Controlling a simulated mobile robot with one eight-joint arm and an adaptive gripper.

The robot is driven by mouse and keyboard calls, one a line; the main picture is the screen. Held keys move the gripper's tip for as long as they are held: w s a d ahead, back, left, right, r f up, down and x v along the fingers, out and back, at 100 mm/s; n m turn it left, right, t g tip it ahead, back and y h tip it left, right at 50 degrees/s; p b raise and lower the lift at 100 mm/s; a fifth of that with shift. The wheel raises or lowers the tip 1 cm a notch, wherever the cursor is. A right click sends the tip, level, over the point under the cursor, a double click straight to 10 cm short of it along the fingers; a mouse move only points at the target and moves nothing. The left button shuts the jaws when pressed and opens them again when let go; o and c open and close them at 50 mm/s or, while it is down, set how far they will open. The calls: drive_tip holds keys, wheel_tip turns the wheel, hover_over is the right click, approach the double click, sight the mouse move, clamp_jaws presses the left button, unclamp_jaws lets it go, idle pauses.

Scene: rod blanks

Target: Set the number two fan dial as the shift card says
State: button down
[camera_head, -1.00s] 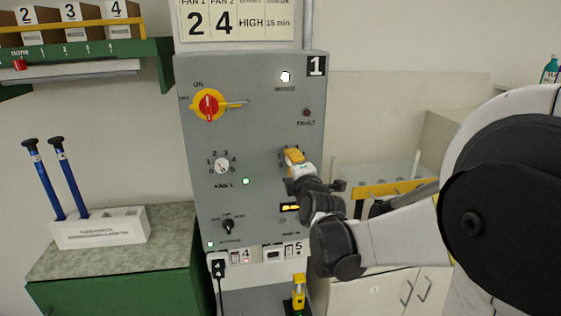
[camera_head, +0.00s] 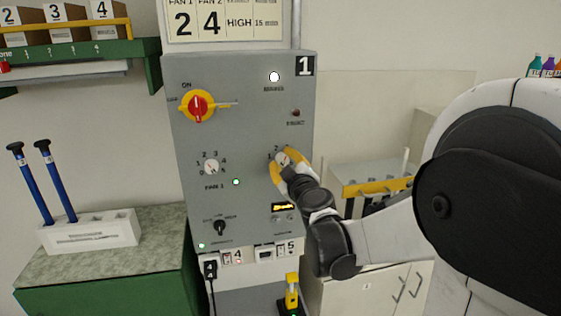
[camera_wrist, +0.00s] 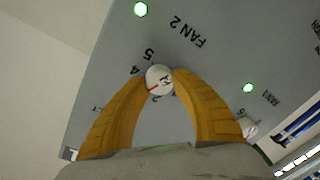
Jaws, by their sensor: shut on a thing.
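The shift card (camera_head: 226,22) above the panel reads 2 under FAN 1, 4 under FAN 2, HIGH and 15 min. The number two fan dial (camera_wrist: 159,76) is a small white knob with a red mark, near the FAN 2 label in the wrist view. My gripper (camera_wrist: 160,82) has its yellow fingers shut on opposite sides of this dial; it also shows in the head view (camera_head: 284,162). The red mark lies on the dial's lower-left side in the wrist view. The numerals 4 and 5 show beside it; some others are hidden by the fingers.
The fan 1 dial (camera_head: 211,167) is left of my gripper on the grey panel (camera_head: 240,120). A red-and-yellow switch (camera_head: 197,106) is above it, and a black selector (camera_head: 220,228) below.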

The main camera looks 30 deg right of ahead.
drive_tip(key=m, duration=0.4)
drive_tip(key=shift+d+m, duration=0.1)
drive_tip(key=shift+m, duration=0.2)
drive_tip(key=m, duration=0.4)
drive_tip(key=shift+d+m+t+b, duration=0.1)
drive_tip(key=shift+m+t+b, duration=0.2)
drive_tip(key=c, duration=1)
unclamp_jaws()
drive_tip(key=shift+s, duration=0.1)
drive_tip(key=v, duration=1.2)
